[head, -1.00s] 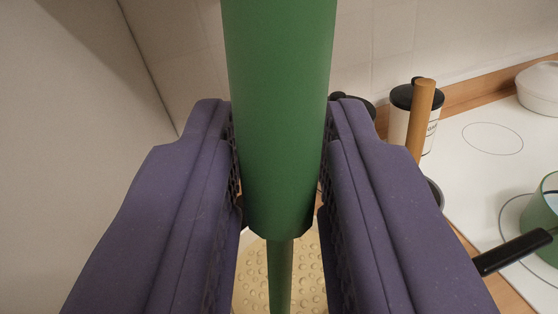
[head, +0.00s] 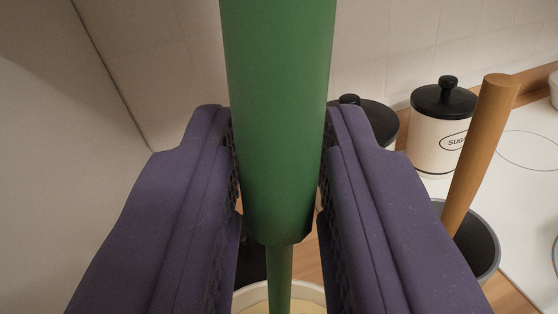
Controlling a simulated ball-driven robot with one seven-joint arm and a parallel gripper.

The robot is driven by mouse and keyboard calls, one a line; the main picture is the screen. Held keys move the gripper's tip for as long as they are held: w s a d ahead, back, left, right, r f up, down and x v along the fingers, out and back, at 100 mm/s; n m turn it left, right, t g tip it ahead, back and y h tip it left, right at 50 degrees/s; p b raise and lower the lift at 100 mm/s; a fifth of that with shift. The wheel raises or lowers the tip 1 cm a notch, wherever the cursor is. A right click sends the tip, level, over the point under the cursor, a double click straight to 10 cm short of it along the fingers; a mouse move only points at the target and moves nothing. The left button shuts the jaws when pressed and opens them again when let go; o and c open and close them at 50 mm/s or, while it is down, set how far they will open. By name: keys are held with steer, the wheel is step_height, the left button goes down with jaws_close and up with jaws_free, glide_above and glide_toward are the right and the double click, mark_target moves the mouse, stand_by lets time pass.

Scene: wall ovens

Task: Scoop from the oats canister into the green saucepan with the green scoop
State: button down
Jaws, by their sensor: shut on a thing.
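My gripper (head: 280,175) is shut on the green scoop (head: 278,110) by its thick handle, which stands upright in the picture. The scoop's thin shaft runs down below the fingers, and its bowl is out of sight. The oats canister (head: 308,291), open and pale-rimmed, shows at the bottom edge beneath the shaft. Only its far rim and a little of its light contents are visible, and I cannot tell whether the scoop is inside it. The green saucepan is not in view now.
A sugar canister (head: 437,152) with a black lid stands at the back right. Another black-lidded canister (head: 376,116) is partly hidden behind my right finger.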

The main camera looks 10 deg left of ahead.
step_height(320, 180, down, 6)
steer(key=b, duration=0.6)
steer(key=shift+b, duration=0.3)
stand_by(0.8)
steer(key=shift+s+r+p, duration=0.1)
steer(key=shift+r+p, duration=2.05)
steer(key=shift+r, duration=3.2)
steer(key=shift+f, duration=0.1)
